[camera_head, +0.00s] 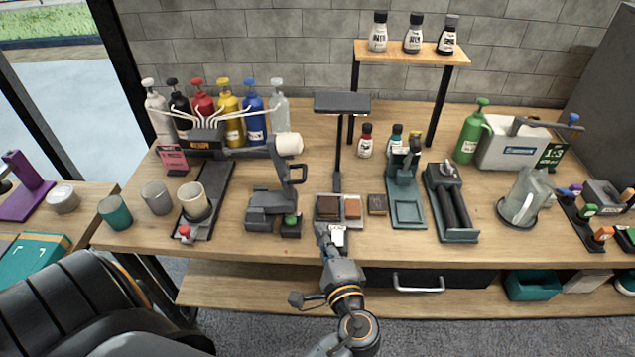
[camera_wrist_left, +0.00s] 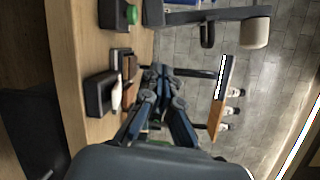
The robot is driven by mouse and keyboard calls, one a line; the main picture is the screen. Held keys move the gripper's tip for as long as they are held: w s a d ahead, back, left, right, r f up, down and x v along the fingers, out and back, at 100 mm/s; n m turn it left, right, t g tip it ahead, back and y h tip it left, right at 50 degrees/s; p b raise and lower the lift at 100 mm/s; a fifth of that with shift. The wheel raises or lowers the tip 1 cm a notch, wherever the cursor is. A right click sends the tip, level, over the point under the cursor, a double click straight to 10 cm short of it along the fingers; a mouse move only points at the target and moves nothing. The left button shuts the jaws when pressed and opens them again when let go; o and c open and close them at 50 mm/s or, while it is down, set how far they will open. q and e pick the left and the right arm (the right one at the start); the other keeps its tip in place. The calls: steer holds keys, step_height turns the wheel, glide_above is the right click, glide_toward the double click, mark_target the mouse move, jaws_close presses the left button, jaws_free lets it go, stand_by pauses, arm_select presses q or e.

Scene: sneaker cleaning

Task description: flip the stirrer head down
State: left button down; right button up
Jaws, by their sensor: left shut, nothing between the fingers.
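The stirrer stands left of the bench's middle in the head view. Its grey base (camera_head: 263,211) sits near the front edge, beside a small box with a green button (camera_head: 291,219). The dark stirrer head (camera_head: 250,152), with a white cylinder (camera_head: 289,144) at its right end, is raised well above the base. The wrist view shows the white cylinder (camera_wrist_left: 255,33) and the green button (camera_wrist_left: 132,14) along the top. My left gripper (camera_head: 329,238) is shut and empty at the bench front, right of the stirrer and apart from it. It also shows in the wrist view (camera_wrist_left: 161,72). My right gripper is not in view.
A tray of brown and tan blocks (camera_head: 328,207) lies close to my left gripper, under a lamp (camera_head: 342,102). Colored pump bottles (camera_head: 229,108) stand behind the stirrer. A cup (camera_head: 194,201) stands on a dark stand at left. A green press (camera_head: 406,190) is at right.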

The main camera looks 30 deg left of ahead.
arm_select(q)
steer(key=w+d+r+m+t, duration=0.2)
steer(key=d+r, duration=0.1)
steer(key=shift+w+d+r+m+t+y, duration=0.15)
steer(key=shift+d+r+m+t+y, duration=0.05)
steer(key=shift+r+m+t+y, duration=0.1)
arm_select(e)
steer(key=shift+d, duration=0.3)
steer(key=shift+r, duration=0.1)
arm_select(q)
steer(key=w+a+r+p, duration=0.2)
steer(key=w+a+p, duration=0.3)
steer(key=a, duration=0.5)
steer(key=shift+a+r+p, duration=0.15)
steer(key=shift+r+p, duration=0.15)
steer(key=shift+p, duration=0.4)
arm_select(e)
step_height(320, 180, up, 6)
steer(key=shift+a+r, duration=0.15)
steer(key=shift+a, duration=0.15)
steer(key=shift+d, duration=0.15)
